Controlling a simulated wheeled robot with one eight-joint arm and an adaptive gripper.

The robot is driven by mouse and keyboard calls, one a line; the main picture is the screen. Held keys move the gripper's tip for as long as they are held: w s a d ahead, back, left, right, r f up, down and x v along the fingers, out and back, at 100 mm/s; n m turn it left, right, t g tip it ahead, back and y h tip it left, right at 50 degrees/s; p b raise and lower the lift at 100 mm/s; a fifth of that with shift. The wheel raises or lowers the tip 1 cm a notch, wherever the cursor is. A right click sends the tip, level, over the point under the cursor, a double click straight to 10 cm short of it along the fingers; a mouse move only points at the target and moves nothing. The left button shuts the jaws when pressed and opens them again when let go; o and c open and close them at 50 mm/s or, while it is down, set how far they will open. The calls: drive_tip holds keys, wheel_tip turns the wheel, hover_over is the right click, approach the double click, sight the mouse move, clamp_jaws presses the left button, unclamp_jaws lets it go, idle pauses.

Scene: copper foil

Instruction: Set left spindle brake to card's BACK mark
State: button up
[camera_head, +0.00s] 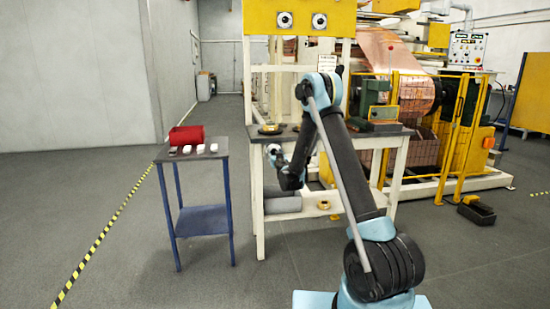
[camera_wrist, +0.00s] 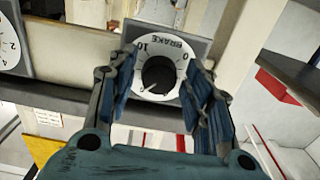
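The left spindle brake dial (camera_wrist: 166,47) is a white face on a grey plate, upside down in the wrist view, with BRAKE, 10 and 0 legible. Its black knob (camera_wrist: 159,75) sits at the centre; I cannot clearly read where it points. My gripper (camera_wrist: 161,62) is open, with one finger on either side of the knob. I cannot tell whether either finger touches it. In the head view my gripper (camera_head: 274,155) is low at the bench's left front. A small white sign (camera_head: 327,62) hangs above the bench, perhaps the card; its print is unreadable.
A second dial (camera_wrist: 9,46) shows partly at the wrist view's left edge. The bench (camera_head: 258,139) carries a green machine (camera_head: 373,98). A blue-legged side table (camera_head: 226,152) with a red box (camera_head: 186,135) stands left. Open floor lies at the front left.

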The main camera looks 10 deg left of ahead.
drive_tip(key=c, duration=0.6)
drive_tip(key=shift+n, duration=1.2)
drive_tip(key=o, duration=1)
drive_tip(key=shift+s, duration=0.15)
drive_tip(key=v, duration=1.1)
drive_tip(key=shift+s+d, duration=0.2)
drive_tip(key=shift+s, duration=0.1)
